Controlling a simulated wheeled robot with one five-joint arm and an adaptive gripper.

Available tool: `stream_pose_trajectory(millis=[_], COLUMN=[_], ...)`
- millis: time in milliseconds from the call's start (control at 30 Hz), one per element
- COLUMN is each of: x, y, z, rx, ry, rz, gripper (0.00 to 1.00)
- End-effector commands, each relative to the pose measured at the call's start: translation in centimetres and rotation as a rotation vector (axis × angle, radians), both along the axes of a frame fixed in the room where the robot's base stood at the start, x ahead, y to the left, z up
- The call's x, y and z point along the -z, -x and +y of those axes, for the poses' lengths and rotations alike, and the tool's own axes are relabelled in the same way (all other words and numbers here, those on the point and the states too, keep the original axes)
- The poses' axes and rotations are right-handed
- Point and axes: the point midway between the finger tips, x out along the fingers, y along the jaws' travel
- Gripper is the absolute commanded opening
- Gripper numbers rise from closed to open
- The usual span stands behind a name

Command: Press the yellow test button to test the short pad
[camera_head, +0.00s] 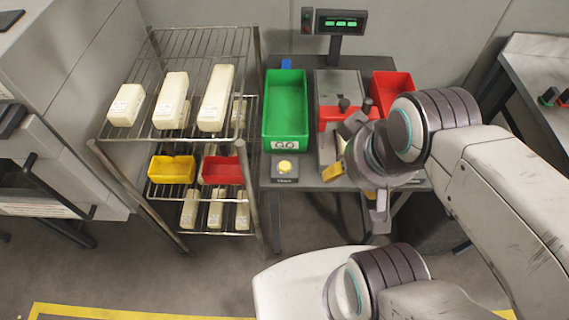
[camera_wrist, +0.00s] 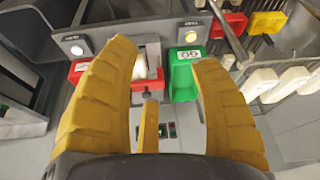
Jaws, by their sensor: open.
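The yellow test button (camera_head: 285,167) sits on a small dark box at the table's front left, just in front of the green GO bin. In the wrist view its box shows a pale lit button (camera_wrist: 190,36). My gripper (camera_wrist: 163,52) is open and empty, its yellow fingers wide apart. In the head view my gripper (camera_head: 333,172) is right of the button and apart from it, partly hidden by my wrist. A whitish block (camera_wrist: 139,68), perhaps the short pad, is at the test fixture between red parts; my arm hides much of the fixture in the head view.
The green bin (camera_head: 285,75) is left of the fixture, a red bin (camera_head: 391,85) right. A second button (camera_wrist: 76,46) is near the red bin. A display (camera_head: 340,22) shows green lights. A wire rack (camera_head: 190,50) with several cream pads stands left.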

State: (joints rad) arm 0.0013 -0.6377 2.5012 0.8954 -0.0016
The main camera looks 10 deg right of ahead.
Motion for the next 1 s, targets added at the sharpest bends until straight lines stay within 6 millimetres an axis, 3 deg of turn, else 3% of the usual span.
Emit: stream_pose_trajectory(millis=[67, 600, 1000], x=[0.0, 0.0, 0.0], y=[0.0, 0.0, 0.0], z=[0.0, 0.0, 0.0], rx=[0.0, 0.0, 0.0], ry=[0.0, 0.0, 0.0], rz=[0.0, 0.0, 0.0], gripper=[0.49, 0.01, 0.0])
